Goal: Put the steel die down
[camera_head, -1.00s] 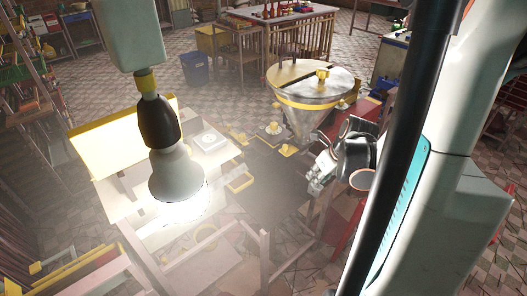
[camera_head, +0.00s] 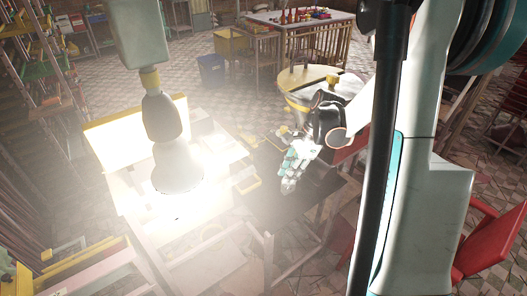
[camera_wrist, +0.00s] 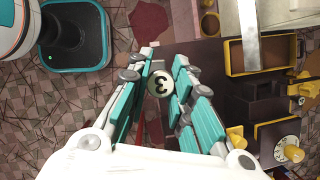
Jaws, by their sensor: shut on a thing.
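The steel die (camera_wrist: 160,84) is a small round piece with a dark "3" on its pale face. In the wrist view it sits between the teal pads of my gripper (camera_wrist: 162,82), which is shut on it. In the head view my gripper (camera_head: 292,170) hangs over the dark worktop (camera_head: 313,197), its fingers pointing down and lit brightly by the lamp. I cannot make out the die in the head view. In the wrist view the dark worktop lies beyond and to the right of the fingers; the height above it is hard to tell.
A yellow-edged tray (camera_wrist: 233,70), a round holder (camera_wrist: 210,25) and a dial (camera_wrist: 286,150) with yellow knobs stand on the worktop. A glaring lamp (camera_head: 178,165) hangs at left. A red chair (camera_head: 487,235) is at right.

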